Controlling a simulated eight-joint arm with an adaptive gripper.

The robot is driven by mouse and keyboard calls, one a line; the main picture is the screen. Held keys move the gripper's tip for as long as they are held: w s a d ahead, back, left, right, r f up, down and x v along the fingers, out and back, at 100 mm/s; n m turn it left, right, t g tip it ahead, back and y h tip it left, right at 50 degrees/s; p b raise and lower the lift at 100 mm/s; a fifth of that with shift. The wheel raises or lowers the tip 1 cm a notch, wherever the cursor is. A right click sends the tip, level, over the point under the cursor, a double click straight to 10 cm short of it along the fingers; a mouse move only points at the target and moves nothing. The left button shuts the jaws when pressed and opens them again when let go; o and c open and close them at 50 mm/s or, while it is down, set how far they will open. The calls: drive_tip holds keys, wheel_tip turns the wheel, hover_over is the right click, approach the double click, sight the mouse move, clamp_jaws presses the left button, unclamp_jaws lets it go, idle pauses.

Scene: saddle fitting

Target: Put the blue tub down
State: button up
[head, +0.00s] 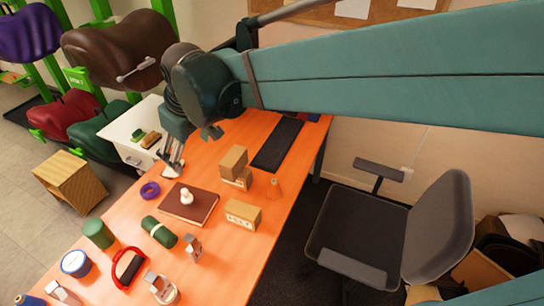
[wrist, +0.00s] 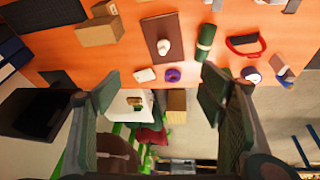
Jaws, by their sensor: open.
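The blue tub (head: 76,263) is a short round pot with a pale top and blue side. It stands upright on the orange table near the left edge, by the green cylinder (head: 98,233). It also shows in the wrist view (wrist: 251,75) at the right, near the table edge. My gripper (head: 190,147) is over the far left part of the table, well away from the tub. In the wrist view its two fingers (wrist: 159,76) are wide apart with nothing between them.
The orange table (head: 130,220) also holds a purple ring (head: 150,190), a brown book (head: 189,204) with a white knob-like piece, a green roll (head: 159,232), a red-handled tool (head: 128,268) and cardboard boxes (head: 243,214). Saddles on green racks stand left; a chair (head: 400,235) stands right.

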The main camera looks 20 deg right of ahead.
drive_tip(key=s+d+f+m+t, duration=0.1)
drive_tip(key=s+d+m, duration=0.2)
drive_tip(key=s+d, duration=0.5)
drive_tip(key=s+d+f+m+t+h, duration=0.1)
drive_tip(key=s+d+m, duration=0.3)
drive_tip(key=s+d, duration=0.4)
drive_tip(key=d+f+t, duration=0.1)
drive_tip(key=d, duration=0.4)
drive_tip(key=shift+s+d+f+h, duration=0.2)
drive_tip(key=shift+s+d+h, duration=0.1)
drive_tip(key=shift+s+d, duration=0.1)
